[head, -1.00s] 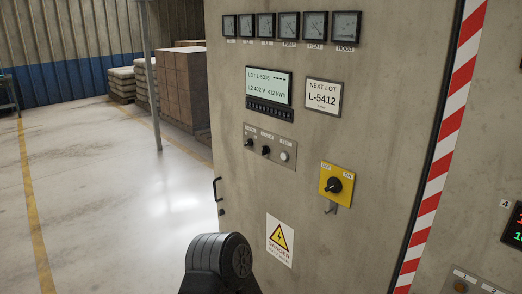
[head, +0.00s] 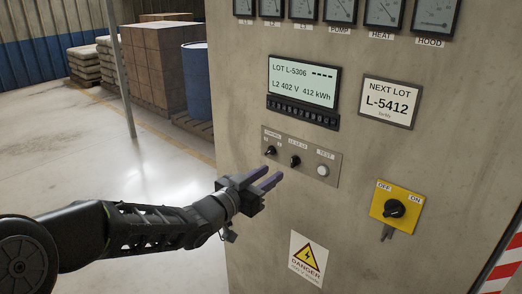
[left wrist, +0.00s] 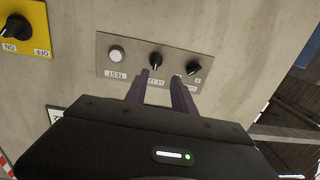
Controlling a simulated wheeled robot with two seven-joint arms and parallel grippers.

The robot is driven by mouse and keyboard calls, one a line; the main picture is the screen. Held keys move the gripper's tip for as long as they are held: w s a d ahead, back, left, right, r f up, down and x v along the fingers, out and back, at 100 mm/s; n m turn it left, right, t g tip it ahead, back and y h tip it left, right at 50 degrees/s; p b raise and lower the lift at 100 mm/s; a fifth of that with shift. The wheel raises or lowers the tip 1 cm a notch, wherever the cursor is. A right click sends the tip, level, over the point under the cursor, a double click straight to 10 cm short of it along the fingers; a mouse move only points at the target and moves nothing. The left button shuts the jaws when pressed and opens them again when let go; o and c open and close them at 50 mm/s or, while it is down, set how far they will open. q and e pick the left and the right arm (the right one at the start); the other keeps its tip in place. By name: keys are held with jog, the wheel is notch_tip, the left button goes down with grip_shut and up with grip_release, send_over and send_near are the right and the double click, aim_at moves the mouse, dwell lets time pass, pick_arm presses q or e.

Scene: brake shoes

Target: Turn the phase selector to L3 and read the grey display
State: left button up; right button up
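The grey display (head: 304,84) on the cabinet reads "LOT L-5306", a row of dashes, and "L2 402 V 412 kWh". Below it a small grey panel (head: 325,180) holds two black knobs and a white button. The middle knob, the phase selector (head: 295,161), has a small label above it that looks like L1 L2 L3; it also shows upside down in the left wrist view (left wrist: 155,58). My left gripper (head: 272,174) is open and empty, just short of the panel. In the left wrist view its fingertips (left wrist: 161,77) lie below the selector, apart from it. My right gripper is out of view.
The left black knob (head: 270,150) and the white TEST button (head: 323,170) flank the selector. A yellow OFF/ON switch (head: 395,208) with a black knob sits lower right. Gauges line the top. A blue drum (head: 198,80) and brown boxes (head: 153,65) stand behind, left.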

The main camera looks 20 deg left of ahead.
aim_at(292, 158)
pick_arm(q)
jog(key=shift+h, duration=0.5)
jog(key=x, duration=0.2)
jog(key=p+x, duration=0.1)
jog(key=x, duration=0.5)
jog(key=shift+d+r+p, duration=0.2)
jog(key=shift+r+p, duration=0.1)
jog(key=shift+r, duration=0.1)
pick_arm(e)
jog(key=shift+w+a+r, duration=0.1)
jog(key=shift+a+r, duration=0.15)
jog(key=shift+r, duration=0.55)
pick_arm(q)
grip_shut()
